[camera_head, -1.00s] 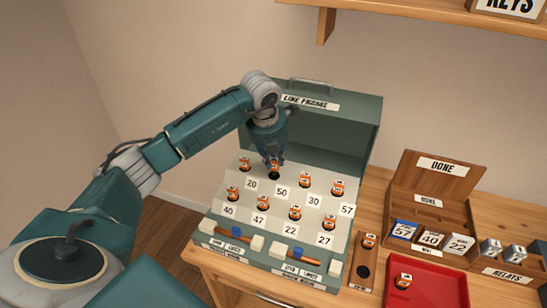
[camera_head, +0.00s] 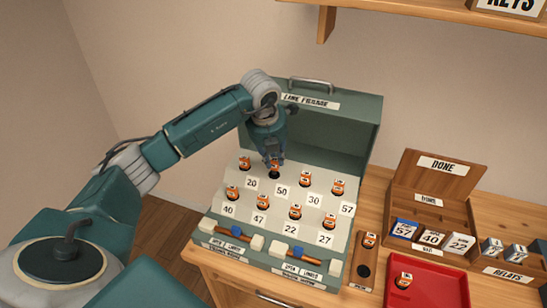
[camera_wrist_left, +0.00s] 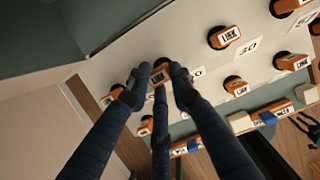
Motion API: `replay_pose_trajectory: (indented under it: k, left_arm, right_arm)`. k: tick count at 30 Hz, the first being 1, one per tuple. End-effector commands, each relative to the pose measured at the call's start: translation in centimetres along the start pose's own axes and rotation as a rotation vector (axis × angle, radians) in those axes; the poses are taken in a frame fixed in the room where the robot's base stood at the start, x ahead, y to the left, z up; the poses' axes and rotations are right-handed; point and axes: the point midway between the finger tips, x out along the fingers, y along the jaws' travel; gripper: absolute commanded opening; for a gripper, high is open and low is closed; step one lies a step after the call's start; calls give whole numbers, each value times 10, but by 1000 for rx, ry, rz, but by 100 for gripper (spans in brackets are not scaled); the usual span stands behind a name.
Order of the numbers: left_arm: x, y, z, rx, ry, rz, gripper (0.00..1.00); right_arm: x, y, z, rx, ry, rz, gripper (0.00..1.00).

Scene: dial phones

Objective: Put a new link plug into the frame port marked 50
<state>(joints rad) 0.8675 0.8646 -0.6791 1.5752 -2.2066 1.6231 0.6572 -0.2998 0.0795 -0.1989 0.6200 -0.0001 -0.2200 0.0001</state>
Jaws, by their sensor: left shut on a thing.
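The teal line frame (camera_head: 330,150) stands on the table with two rows of orange link plugs. The label 50 (camera_head: 281,191) is in the upper row, between labels 20 and 30. My left gripper (camera_head: 274,161) is at the port above this label, shut on an orange link plug (camera_head: 274,170). In the left wrist view the fingers (camera_wrist_left: 157,82) grip the sides of this plug (camera_wrist_left: 160,75), whose label faces up. I cannot tell how deep it sits in the port. Another orange plug (camera_head: 403,281) lies in the red tray (camera_head: 455,290). My right gripper is not in view.
A wooden holder (camera_head: 363,257) right of the frame has one orange plug (camera_head: 369,240) and an empty dark hole. Further right stands a wooden DONE box (camera_head: 437,180) with numbered blocks, then relays (camera_head: 515,252). Neighbouring plugs stand close around the gripper. A shelf is above.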

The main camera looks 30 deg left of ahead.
Motion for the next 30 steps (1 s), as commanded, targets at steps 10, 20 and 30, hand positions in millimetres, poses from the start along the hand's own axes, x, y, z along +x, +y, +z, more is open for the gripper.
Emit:
replay_pose_trajectory:
  k: [10,20,30]
  left_arm:
    - [3,0,-1,0,-1,0,2]
    - [10,0,-3,0,0,0,2]
    - [17,0,-5,0,0,0,2]
  right_arm:
    - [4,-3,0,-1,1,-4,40]
    - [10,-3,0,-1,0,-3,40]
    - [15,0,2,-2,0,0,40]
